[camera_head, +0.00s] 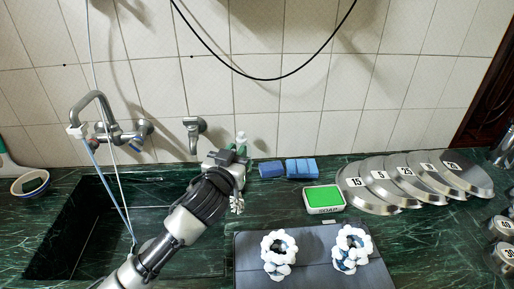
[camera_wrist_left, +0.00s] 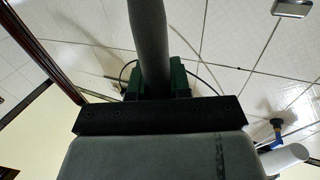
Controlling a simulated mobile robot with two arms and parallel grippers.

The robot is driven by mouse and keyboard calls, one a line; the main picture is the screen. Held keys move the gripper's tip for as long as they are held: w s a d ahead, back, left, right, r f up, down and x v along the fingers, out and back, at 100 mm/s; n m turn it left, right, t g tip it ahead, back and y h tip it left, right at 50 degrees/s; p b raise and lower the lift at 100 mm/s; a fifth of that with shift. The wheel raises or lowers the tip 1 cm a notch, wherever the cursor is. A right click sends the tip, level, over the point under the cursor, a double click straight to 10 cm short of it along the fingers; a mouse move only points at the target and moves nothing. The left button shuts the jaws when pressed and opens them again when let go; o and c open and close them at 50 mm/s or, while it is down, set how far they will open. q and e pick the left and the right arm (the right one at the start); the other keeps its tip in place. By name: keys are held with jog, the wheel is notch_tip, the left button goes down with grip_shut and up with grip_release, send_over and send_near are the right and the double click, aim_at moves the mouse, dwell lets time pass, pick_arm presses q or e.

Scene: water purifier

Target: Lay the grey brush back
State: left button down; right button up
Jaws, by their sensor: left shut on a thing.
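My left gripper (camera_head: 229,162) is over the counter at the right edge of the sink, in front of the wall. It is shut on the grey brush, whose thick grey handle (camera_wrist_left: 150,45) stands between the fingers in the left wrist view. In the head view a white bristly part (camera_head: 237,204), seemingly the brush head, shows just below the gripper. My gripper and wrist hide most of the brush there. My right gripper is not in view.
The sink (camera_head: 75,240) with its tap (camera_head: 95,110) is at left. Right of the gripper are blue sponges (camera_head: 301,168), a green-topped box (camera_head: 323,199) and several numbered metal lids (camera_head: 365,198). A dark board (camera_head: 315,275) with two white knobby objects lies in front. A bottle (camera_head: 241,142) stands behind the gripper.

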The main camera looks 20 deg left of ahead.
pick_arm(q)
jog(key=f, duration=0.2)
jog(key=a+f, duration=0.1)
jog(key=f, duration=0.1)
jog(key=shift+f, duration=0.15)
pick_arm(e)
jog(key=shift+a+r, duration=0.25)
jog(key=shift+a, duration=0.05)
pick_arm(q)
jog(key=shift+a, duration=0.1)
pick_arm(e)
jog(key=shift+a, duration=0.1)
pick_arm(q)
jog(key=shift+f, duration=0.15)
jog(key=c, duration=1.1)
grip_release()
jog(key=shift+o, duration=0.2)
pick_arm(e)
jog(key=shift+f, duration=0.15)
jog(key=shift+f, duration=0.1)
